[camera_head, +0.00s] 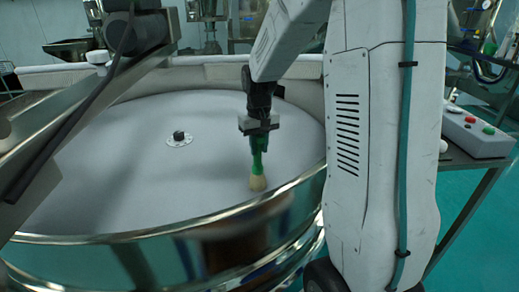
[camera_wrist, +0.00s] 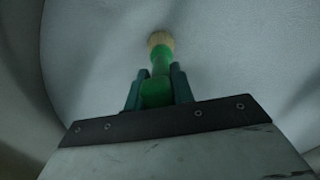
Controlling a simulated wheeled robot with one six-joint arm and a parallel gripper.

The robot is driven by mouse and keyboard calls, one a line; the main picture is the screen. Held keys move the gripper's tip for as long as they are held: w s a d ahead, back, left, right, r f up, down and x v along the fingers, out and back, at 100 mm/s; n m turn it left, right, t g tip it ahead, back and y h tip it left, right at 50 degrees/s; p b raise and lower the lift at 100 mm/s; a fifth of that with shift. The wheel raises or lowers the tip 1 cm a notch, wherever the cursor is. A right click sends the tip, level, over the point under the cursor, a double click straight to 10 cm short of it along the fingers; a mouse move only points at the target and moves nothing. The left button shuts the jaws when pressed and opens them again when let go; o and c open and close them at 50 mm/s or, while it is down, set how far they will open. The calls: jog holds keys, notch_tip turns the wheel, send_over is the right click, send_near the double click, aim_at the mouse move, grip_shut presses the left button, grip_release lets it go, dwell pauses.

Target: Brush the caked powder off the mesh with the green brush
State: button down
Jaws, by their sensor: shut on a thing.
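The green brush (camera_head: 258,164) has pale bristles and is held with its bristles down over the right part of the round mesh (camera_head: 120,170). My gripper (camera_head: 258,140) is shut on its green handle. The wrist view shows the brush (camera_wrist: 160,62) between the two fingers of my gripper (camera_wrist: 158,90), bristles pointing away over the pale mesh (camera_wrist: 100,50). The bristle tip is at or very near the mesh; I cannot tell if it touches. The mesh looks evenly pale, and no distinct caked patch stands out.
A shiny metal rim (camera_head: 160,232) rings the mesh. A dark knob on a white disc (camera_head: 179,140) stands at the mesh's centre. A metal bar (camera_head: 75,125) crosses the left side. A control box with buttons (camera_head: 475,133) sits on a table at the right.

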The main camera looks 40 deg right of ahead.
jog(key=shift+w+d, duration=0.1)
jog(key=shift+r, duration=3)
jog(key=shift+r, duration=1.5)
